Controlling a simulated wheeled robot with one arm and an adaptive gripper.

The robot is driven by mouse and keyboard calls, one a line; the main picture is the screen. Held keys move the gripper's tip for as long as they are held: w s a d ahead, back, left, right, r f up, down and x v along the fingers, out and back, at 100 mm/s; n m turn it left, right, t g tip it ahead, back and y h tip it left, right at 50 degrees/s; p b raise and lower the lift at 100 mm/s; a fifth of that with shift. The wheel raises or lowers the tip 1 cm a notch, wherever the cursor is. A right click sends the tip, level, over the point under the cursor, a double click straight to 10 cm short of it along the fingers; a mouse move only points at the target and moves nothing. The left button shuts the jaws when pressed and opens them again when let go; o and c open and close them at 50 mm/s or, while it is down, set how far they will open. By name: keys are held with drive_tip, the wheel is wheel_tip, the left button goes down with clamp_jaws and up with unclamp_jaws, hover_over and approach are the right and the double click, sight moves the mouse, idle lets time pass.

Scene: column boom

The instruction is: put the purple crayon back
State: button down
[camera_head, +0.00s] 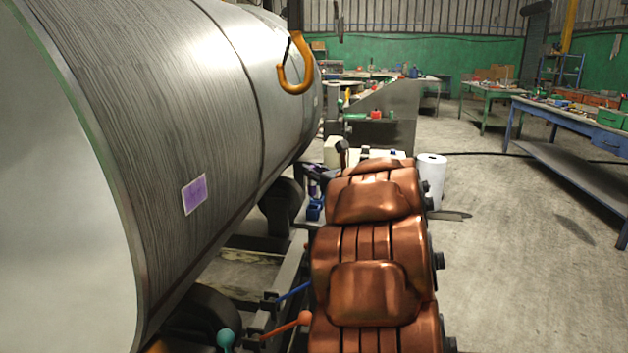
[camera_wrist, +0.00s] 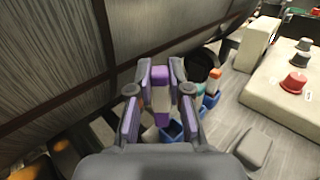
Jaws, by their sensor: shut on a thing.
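My gripper (camera_wrist: 160,92) has grey fingers with purple-tinted sides and is shut on the purple crayon (camera_wrist: 160,76), whose purple top shows between the fingertips in the wrist view. The crayon's lower part is hard to make out. Blue holders show just below and beside the fingers, one blue holder (camera_wrist: 172,131) partly hidden by the gripper. An orange-topped stick (camera_wrist: 215,76) and a teal piece stand at the right-hand holder. In the head view my gripper (camera_head: 314,188) is small and dark beyond my copper arm, above a blue holder (camera_head: 314,210); the crayon cannot be told apart there.
A large metal cylinder (camera_head: 205,95) with a purple square patch fills the left. A pale control box (camera_wrist: 270,98) with a red button stands right of the gripper. A black round cup (camera_wrist: 205,62) is close by. A white roll (camera_head: 431,180) stands right of my arm; open floor lies beyond.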

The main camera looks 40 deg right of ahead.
drive_tip(key=f, duration=0.1)
drive_tip(key=w+d+f, duration=0.2)
drive_tip(key=shift+f, duration=0.4)
drive_tip(key=shift+f+b, duration=0.45)
drive_tip(key=shift+b, duration=0.2)
drive_tip(key=c, duration=1.1)
unclamp_jaws()
drive_tip(key=shift+r, duration=0.15)
approach(314, 182)
drive_tip(key=shift+d+f, duration=0.25)
drive_tip(key=shift+d, duration=0.6)
